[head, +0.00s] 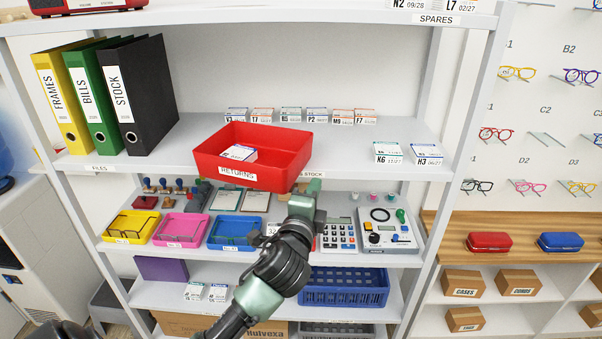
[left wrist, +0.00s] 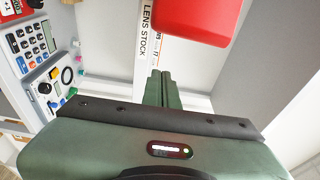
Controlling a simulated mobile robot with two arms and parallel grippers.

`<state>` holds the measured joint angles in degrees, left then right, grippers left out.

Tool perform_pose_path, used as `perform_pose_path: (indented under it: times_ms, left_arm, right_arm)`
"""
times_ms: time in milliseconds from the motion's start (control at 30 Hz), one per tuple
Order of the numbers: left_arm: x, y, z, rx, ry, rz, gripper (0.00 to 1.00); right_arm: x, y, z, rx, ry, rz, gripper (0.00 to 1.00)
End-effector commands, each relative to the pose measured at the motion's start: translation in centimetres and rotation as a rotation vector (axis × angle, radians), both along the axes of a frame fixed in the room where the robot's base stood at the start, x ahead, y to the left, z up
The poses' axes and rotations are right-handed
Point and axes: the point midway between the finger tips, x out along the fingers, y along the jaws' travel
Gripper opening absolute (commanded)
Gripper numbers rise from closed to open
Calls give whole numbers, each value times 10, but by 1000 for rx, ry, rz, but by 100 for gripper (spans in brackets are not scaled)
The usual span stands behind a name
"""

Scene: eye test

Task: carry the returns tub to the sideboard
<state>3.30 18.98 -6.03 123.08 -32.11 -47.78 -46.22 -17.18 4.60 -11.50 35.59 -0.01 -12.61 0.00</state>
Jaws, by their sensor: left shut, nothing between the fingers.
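The returns tub (head: 286,177) is a red open tub on the middle white shelf, at its front edge, with a RETURNS label on its front and a small white box (head: 239,153) inside. It also shows at the top of the left wrist view (left wrist: 195,18). My left gripper (head: 313,187) is just below and right of the tub's front, in front of the shelf edge. Its fingers (left wrist: 164,88) are shut and empty, apart from the tub. A wood-topped unit (head: 515,226), seemingly the sideboard, stands at the right. My right gripper is not in view.
Binders (head: 140,95) stand left of the tub, lens boxes (head: 313,115) behind it and two more boxes (head: 393,153) to its right. Coloured trays (head: 181,229) and a calculator (head: 339,234) fill the shelf below.

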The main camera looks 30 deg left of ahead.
Motion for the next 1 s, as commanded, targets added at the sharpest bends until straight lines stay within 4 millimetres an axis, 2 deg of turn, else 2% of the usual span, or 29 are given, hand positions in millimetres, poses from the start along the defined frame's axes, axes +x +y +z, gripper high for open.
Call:
perform_pose_path:
  times_ms: [100, 200, 333, 833, 1000]
  left_arm:
    - [23, 9, 4, 1, 0, 2, 0]
    - [18, 27, 3, 3, 4, 2, 0]
    - [16, 40, 1, 1, 3, 0, 0]
    - [16, 48, -1, 0, 1, -1, 0]
    - [14, 68, 0, 3, 3, 1, 0]
  right_arm:
    - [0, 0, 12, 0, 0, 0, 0]
    - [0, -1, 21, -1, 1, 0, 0]
    - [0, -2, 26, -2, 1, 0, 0]
    - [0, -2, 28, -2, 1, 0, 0]
    - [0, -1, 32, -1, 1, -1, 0]
